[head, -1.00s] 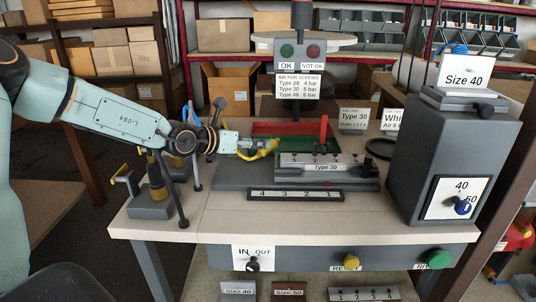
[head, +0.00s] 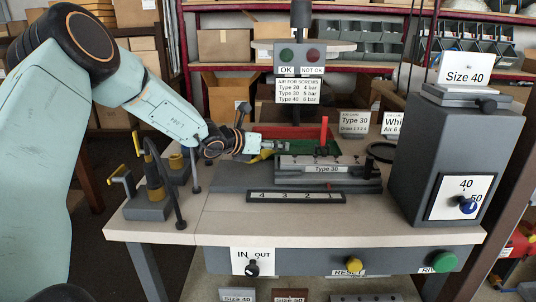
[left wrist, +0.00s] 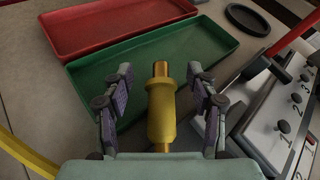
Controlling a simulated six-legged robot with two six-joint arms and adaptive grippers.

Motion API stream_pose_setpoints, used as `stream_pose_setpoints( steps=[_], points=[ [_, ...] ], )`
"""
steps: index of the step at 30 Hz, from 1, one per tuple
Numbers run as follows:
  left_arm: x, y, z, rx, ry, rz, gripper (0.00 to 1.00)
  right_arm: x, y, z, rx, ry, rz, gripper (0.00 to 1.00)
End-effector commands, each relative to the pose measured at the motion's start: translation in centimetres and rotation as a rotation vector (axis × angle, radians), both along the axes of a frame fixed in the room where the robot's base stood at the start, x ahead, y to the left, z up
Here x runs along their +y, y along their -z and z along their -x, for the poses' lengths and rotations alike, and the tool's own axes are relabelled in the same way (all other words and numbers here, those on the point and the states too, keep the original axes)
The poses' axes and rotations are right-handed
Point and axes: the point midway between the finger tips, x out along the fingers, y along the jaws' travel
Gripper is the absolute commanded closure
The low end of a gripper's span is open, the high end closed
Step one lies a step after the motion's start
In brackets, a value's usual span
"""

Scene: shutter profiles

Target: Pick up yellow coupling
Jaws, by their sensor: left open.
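The fingers are open, with a gap on each side of the coupling. In the head view my left gripper (head: 268,147) is low over the workbench, beside the green tray. Only a little yellow (head: 243,157) shows under it there, so the coupling is mostly hidden. My right gripper is in neither view.
A green tray (left wrist: 190,55) and a red tray (left wrist: 110,24) lie beyond the fingers. The Type 30 fixture (head: 313,169) with a red lever (head: 324,130) stands close to the right. Black posts (head: 151,150) stand at the left.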

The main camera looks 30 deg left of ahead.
Motion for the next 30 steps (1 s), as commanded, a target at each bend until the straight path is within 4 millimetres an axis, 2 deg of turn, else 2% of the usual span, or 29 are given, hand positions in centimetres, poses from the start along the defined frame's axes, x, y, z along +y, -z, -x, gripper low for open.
stream_pose_setpoints(
  steps=[5,25,30],
  points=[
    [0.00,-0.06,-0.01,0.000,0.000,0.000,0.42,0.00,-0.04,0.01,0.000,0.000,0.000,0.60],
    [0.04,-0.07,0.00,-0.001,-0.001,0.000,0.98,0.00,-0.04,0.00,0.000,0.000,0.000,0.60],
    [0.04,-0.10,0.00,-0.001,-0.001,0.000,1.00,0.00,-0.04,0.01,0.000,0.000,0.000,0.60]
  ],
)
